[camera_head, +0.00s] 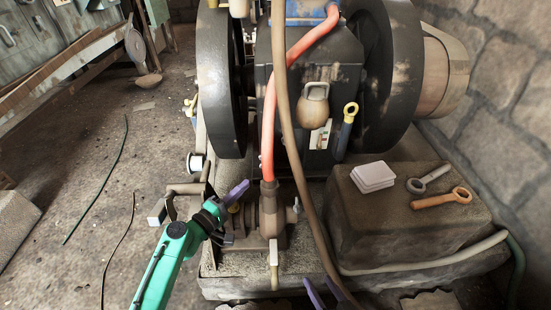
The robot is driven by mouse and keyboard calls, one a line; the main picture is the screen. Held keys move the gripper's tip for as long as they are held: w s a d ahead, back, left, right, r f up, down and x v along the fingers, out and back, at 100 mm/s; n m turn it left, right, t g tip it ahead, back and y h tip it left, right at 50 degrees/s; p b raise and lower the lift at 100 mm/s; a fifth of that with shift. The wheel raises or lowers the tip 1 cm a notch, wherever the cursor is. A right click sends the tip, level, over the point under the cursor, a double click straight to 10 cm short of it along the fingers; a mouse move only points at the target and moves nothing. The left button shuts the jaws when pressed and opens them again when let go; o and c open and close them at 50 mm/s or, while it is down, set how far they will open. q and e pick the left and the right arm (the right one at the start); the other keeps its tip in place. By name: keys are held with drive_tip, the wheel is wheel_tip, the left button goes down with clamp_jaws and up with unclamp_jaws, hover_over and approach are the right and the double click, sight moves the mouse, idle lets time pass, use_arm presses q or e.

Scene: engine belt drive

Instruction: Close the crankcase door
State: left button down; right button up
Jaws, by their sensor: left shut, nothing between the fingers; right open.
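The engine's dark front housing (338,80) stands between two large black flywheels. I cannot tell for certain which panel is the crankcase door, or whether it is open. The housing's front carries a rounded brown padlock-shaped piece (315,104) and a small pale switch plate (320,136). My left gripper (238,191), purple-fingered on a green arm, is shut and empty, low in front of the left flywheel, left of the red hose's lower end. My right gripper (319,282) shows only its purple fingertips at the bottom edge, open, below the housing.
A red hose (269,130) and a brown hose (284,110) hang across the engine front. A pump with a tap (273,252) stands below. Open floor lies left.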

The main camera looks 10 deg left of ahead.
use_arm(q)
drive_tip(key=shift+w+d+r, duration=0.15)
drive_tip(key=shift+w+d, duration=0.15)
drive_tip(key=shift+w, duration=0.35)
drive_tip(key=x, duration=0.8)
drive_tip(key=shift+w, duration=0.15)
drive_tip(key=shift+d, duration=0.1)
